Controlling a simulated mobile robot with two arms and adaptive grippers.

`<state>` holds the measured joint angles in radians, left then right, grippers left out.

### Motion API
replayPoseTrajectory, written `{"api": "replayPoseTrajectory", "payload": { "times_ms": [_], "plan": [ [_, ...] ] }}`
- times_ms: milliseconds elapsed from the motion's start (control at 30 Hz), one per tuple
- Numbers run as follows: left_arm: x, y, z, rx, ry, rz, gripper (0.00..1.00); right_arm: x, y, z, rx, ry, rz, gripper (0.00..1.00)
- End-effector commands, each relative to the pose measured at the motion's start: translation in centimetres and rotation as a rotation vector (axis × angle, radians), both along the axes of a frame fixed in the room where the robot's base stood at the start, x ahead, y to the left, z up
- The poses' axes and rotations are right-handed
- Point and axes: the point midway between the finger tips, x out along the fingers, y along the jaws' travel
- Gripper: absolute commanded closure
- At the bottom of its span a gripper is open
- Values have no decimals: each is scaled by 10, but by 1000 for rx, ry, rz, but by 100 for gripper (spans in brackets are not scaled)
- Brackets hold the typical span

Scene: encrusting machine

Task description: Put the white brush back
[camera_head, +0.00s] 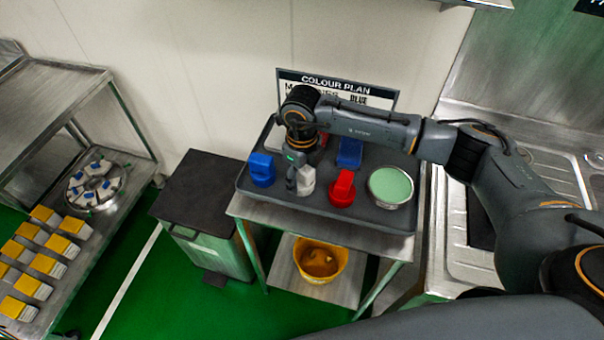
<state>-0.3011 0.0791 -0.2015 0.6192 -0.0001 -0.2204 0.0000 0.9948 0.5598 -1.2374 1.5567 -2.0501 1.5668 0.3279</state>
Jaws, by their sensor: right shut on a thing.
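The white brush (306,181) is at the front middle of a grey tray (330,209). My right gripper (298,186) comes down from above and is shut on the white brush. The gripper covers part of the brush, and I cannot tell whether the brush touches the tray floor. A blue brush (262,169) stands to its left and a red brush (342,188) to its right. Another blue piece (349,152) lies behind. My left gripper is not in view.
A round tin with pale green contents (391,187) sits at the tray's right. A colour plan sign (330,84) stands behind. A yellow bucket (320,261) is on the shelf below. A dark-lidded bin (208,190) stands left, a sink (500,250) right.

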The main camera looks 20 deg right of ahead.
Motion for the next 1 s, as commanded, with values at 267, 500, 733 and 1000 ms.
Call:
{"api": "replayPoseTrajectory", "payload": {
  "times_ms": [267, 500, 733, 1000],
  "plan": [
    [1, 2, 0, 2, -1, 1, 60, 0, 0, -3, 1, -2, 0, 72],
    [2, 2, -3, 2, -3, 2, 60, 0, 0, -6, 1, -1, 0, 20],
    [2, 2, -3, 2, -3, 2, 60, 0, 0, -6, 1, -1, 0, 20],
    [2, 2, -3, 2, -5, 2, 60, 2, 0, 8, 1, -5, 1, 20]
  ]
}}
